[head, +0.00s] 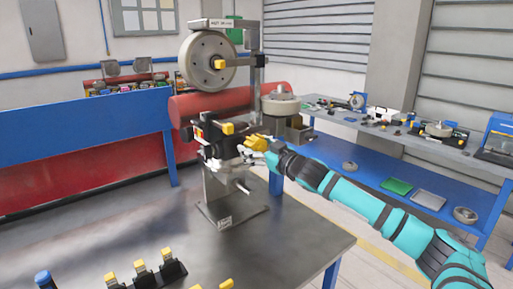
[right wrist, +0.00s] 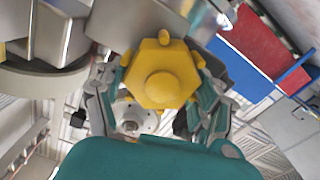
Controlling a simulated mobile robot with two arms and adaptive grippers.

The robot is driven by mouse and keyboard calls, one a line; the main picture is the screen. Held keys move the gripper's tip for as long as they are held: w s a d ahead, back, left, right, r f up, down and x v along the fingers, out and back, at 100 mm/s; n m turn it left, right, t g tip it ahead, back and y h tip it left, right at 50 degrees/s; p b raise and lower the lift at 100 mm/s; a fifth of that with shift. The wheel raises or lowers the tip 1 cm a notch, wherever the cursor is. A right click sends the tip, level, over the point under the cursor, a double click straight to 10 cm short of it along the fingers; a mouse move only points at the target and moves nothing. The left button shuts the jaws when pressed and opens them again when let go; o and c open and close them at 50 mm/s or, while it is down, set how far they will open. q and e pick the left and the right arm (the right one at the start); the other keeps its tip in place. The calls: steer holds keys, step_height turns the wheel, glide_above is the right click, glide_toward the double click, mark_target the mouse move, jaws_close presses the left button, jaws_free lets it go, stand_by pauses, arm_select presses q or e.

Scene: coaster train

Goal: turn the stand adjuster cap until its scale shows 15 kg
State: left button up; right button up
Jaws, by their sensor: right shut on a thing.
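The stand (head: 211,187) stands upright on the dark metal table, with a large grey wheel (head: 207,62) held above it. The yellow hexagonal adjuster cap (right wrist: 160,78) fills the middle of the right wrist view, facing the camera. In the head view the yellow cap (head: 256,142) is at the right side of the stand's middle. My right gripper (head: 269,147) reaches it from the right. In the right wrist view its fingers (right wrist: 158,108) are on both sides of the cap, shut on it. No scale reading is legible in either view. My left gripper is not in view.
The dark table (head: 285,250) has bare room around the stand's base. Several black clamps with yellow tops (head: 140,267) and a blue-topped piece (head: 43,278) are at its front left. A workbench (head: 350,118) with parts stands behind at right.

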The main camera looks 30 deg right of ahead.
steer(key=shift+a+n+p, duration=0.1)
steer(key=shift+n+p, duration=1.05)
steer(key=shift+n, duration=0.55)
steer(key=n+p, duration=0.2)
steer(key=n, duration=0.2)
steer(key=shift+f+n, duration=0.15)
steer(key=shift+n, duration=0.15)
steer(key=n+p, duration=0.1)
steer(key=n, duration=0.4)
steer(key=shift+a+f+p, duration=0.1)
steer(key=shift+p, duration=0.25)
steer(key=shift+f+n+p, duration=0.1)
steer(key=shift+n+p, duration=0.4)
steer(key=shift+n, duration=1.8)
steer(key=o, duration=1.2)
